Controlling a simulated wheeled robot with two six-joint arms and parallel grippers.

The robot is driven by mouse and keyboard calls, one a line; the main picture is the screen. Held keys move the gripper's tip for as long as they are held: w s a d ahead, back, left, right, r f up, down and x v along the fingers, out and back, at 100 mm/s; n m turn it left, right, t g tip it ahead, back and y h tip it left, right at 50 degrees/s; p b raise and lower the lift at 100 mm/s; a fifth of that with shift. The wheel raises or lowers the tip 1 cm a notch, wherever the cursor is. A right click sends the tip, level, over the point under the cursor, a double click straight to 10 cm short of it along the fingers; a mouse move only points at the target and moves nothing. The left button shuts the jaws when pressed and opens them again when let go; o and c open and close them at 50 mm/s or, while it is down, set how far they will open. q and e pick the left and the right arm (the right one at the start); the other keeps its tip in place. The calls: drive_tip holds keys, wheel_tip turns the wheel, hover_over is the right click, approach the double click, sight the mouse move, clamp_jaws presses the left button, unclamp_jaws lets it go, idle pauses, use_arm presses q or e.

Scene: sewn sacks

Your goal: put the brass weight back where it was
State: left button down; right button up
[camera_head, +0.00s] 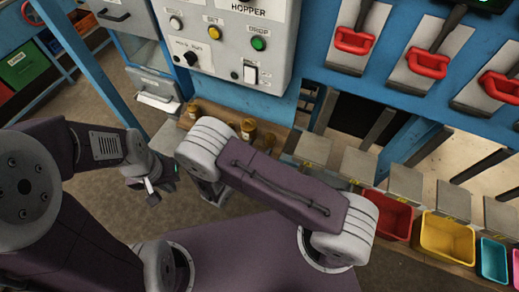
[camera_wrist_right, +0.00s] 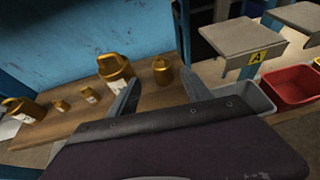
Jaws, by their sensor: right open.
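Several brass weights of different sizes stand on a wooden shelf (camera_wrist_right: 75,132) in the right wrist view. A large one (camera_wrist_right: 115,68) with a pale label is near the left fingertip, and a medium one (camera_wrist_right: 162,70) stands beyond the gap between the fingers. Two small ones (camera_wrist_right: 61,105) (camera_wrist_right: 90,95) and another large one (camera_wrist_right: 18,108) are further left. My right gripper (camera_wrist_right: 160,92) is open with nothing between its fingers; in the head view my arm mostly hides it. My left gripper (camera_head: 150,190) is over the floor, away from the shelf; its jaws are too small to read.
A grey control panel (camera_head: 222,55) with buttons is above the shelf. A grey bin (camera_wrist_right: 245,95), a red bin (camera_wrist_right: 295,85) and a yellow bin (camera_head: 447,237) stand to the right, below grey plates (camera_head: 358,166). Red handles (camera_head: 354,40) hang on the blue frame.

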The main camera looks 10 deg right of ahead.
drive_tip(key=d+m+g, duration=0.1)
drive_tip(key=s+d+r+m+g, duration=0.1)
drive_tip(key=d, duration=0.1)
drive_tip(key=d+r+m+g+h, duration=0.1)
drive_tip(key=shift+s+d+m, duration=0.25)
drive_tip(key=shift+s+m, duration=0.05)
drive_tip(key=shift+s, duration=0.05)
drive_tip(key=s+d+r+m+g+y, duration=0.2)
drive_tip(key=s+d+m+g+y, duration=0.15)
drive_tip(key=s+m, duration=0.3)
drive_tip(key=s+d+r+m+g+y, duration=0.2)
drive_tip(key=s+m+g, duration=0.3)
drive_tip(key=m, duration=0.3)
drive_tip(key=r+m+y, duration=0.1)
drive_tip(key=m, duration=0.2)
drive_tip(key=a+r+m+t+y, duration=0.1)
drive_tip(key=r+m+y, duration=0.1)
drive_tip(key=m, duration=0.1)
drive_tip(key=a+r+m+t+y, duration=0.1)
drive_tip(key=m+y, duration=0.1)
drive_tip(key=m, duration=0.2)
drive_tip(key=shift+w+r+t, duration=0.25)
drive_tip(key=shift+w+r, duration=0.05)
drive_tip(key=shift+r, duration=0.05)
